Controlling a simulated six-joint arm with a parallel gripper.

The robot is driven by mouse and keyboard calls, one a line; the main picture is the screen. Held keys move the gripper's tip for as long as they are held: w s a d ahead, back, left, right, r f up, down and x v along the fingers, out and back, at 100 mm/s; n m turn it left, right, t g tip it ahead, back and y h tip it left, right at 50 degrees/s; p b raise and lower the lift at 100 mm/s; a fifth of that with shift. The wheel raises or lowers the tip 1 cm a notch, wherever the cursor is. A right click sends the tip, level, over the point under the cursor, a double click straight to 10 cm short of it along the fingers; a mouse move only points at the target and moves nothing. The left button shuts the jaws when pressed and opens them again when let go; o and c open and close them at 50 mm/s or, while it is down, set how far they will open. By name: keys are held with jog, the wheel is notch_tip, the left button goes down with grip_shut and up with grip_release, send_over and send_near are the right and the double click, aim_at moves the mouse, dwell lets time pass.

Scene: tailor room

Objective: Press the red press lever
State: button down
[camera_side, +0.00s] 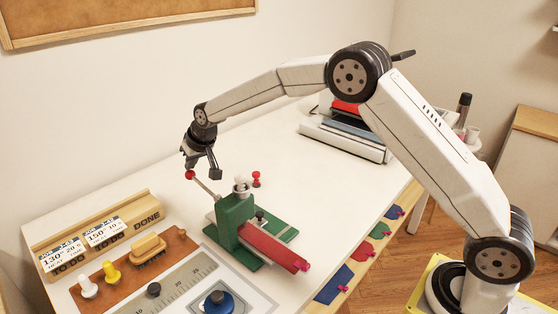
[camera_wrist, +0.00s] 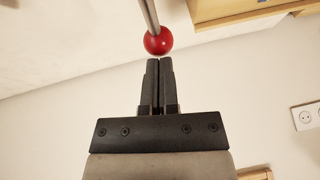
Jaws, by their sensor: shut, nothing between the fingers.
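The green press (camera_side: 236,219) stands on the white table. Its lever (camera_side: 206,188) is a thin metal rod that rises to the upper left and ends in a red ball (camera_side: 190,175). My gripper (camera_side: 192,168) is at the red ball, at the lever's raised end. In the wrist view the red ball (camera_wrist: 158,41) sits just beyond the closed fingertips (camera_wrist: 160,62), with the rod running up past the frame edge. I cannot tell whether the fingertips touch the ball. The gripper is shut and empty.
A red strip (camera_side: 268,246) extends from the press to the front right. A red-topped pin (camera_side: 256,178) stands behind the press. A wooden card rack (camera_side: 148,212) and a brown tool board (camera_side: 178,243) are at left.

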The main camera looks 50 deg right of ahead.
jog(key=shift+x, duration=1.05)
jog(key=shift+s+d+f, duration=0.1)
jog(key=shift+s, duration=0.05)
jog(key=shift+g, duration=0.3)
jog(key=shift+w+d+r, duration=0.15)
jog(key=shift+w+r, duration=0.15)
jog(key=shift+r, duration=0.5)
jog(key=w+r+v, duration=0.1)
jog(key=w+v, duration=0.1)
jog(key=v, duration=0.9)
jog(key=shift+r, duration=0.35)
jog(key=shift+s+d, duration=0.15)
